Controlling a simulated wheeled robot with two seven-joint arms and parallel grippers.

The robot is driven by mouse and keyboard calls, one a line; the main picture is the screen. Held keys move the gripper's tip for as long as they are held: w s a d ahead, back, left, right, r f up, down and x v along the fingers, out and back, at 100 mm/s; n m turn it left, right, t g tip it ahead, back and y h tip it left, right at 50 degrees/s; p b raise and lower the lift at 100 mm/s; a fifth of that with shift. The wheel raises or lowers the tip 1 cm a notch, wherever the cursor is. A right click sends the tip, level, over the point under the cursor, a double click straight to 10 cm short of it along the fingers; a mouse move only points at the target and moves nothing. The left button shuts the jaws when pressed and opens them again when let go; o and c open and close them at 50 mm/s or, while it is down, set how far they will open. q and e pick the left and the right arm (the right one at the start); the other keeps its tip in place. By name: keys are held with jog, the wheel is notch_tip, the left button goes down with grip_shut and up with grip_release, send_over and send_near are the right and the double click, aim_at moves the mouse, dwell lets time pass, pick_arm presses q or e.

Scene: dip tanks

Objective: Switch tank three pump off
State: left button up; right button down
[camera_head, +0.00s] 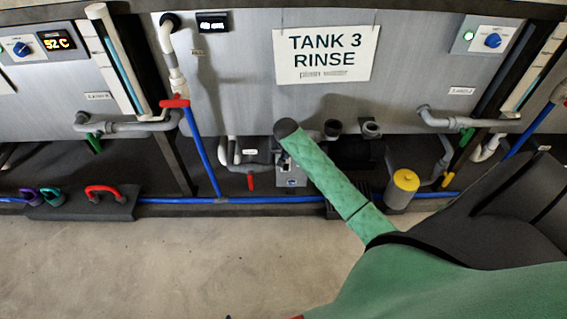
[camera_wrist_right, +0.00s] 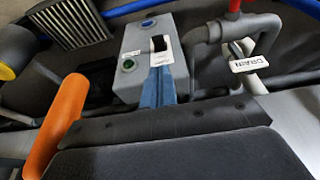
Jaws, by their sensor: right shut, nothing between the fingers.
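The tank 3 pump box (camera_head: 290,180) is a small grey box low under the tank marked "TANK 3 RINSE" (camera_head: 385,95). In the right wrist view the box (camera_wrist_right: 131,86) has a green button (camera_wrist_right: 128,65), a blue button (camera_wrist_right: 148,22) and a dark switch opening (camera_wrist_right: 159,43). My right gripper (camera_wrist_right: 162,78) is shut and empty, its blue fingers at the box face just by the switch opening. I cannot tell whether they touch, or the switch's position. In the head view my green arm hides most of these fingers. My left gripper is out of view.
Beside the box are a dark pump (camera_head: 357,153) and a yellow-capped canister (camera_head: 404,180). A drain pipe with a red valve handle (camera_head: 250,182) stands on the other side. Blue pipe (camera_head: 262,200) runs along the base.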

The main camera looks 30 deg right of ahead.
aim_at(285, 167)
jog(key=shift+f, duration=0.1)
jog(key=b+x, duration=0.1)
jog(key=x, duration=0.8)
jog(key=shift+w+d+f, duration=0.1)
jog(key=shift+w+f, duration=0.05)
jog(key=shift+f, duration=0.2)
jog(key=shift+t, duration=0.3)
